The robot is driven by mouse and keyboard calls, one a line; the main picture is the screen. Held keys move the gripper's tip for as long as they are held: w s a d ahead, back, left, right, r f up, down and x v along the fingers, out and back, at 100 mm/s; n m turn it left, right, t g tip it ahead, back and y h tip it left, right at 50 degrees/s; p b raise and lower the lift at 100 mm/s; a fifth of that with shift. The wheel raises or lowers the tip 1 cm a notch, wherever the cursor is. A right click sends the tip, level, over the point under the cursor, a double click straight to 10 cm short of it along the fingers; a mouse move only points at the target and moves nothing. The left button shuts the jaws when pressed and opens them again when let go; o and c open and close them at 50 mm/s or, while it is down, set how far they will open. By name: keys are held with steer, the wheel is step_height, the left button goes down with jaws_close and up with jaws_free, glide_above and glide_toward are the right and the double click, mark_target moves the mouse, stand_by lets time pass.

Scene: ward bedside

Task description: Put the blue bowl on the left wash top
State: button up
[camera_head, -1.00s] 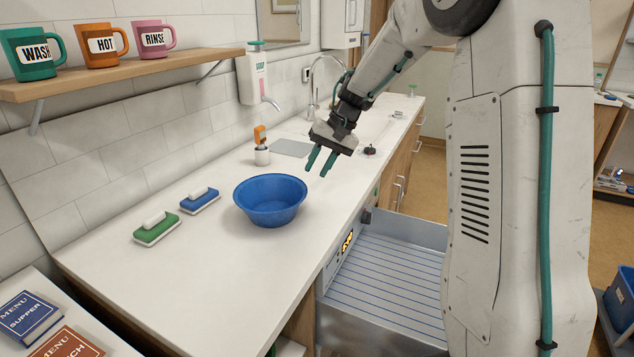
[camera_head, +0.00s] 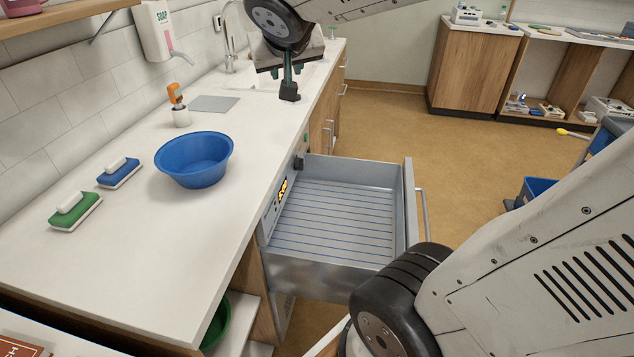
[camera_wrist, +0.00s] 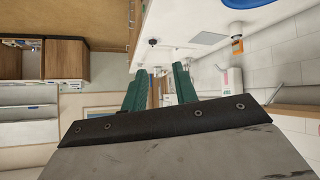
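The pictures do not mark which surface is the left wash top. My gripper (camera_head: 284,74) is beyond the bowl, above the far part of the counter by the sink, and clear of the bowl. In the wrist view its two green fingers (camera_wrist: 160,85) stand apart with nothing seen between them. My arm partly covers the sink.
An open metal drawer (camera_head: 335,215) juts out in front. A green bowl (camera_head: 217,322) is below the counter.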

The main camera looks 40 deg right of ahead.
steer(key=s+a+f+n+g+y, duration=0.1)
steer(key=s+a+f+g+y, duration=0.1)
steer(key=s, duration=0.5)
steer(key=s+a+f+n+g+y, duration=0.1)
steer(key=s+a+f+n+g, duration=0.1)
steer(key=s+a+f, duration=0.2)
steer(key=s+a+f+n+g+y, duration=0.1)
steer(key=s+a+f+g+y, duration=0.1)
steer(key=s+a, duration=0.3)
steer(key=s+f+g, duration=0.1)
steer(key=s, duration=0.3)
steer(key=shift+s+a+f+n+y, duration=0.15)
steer(key=shift+s+f+n+y, duration=0.15)
steer(key=shift+s+f+n, duration=0.1)
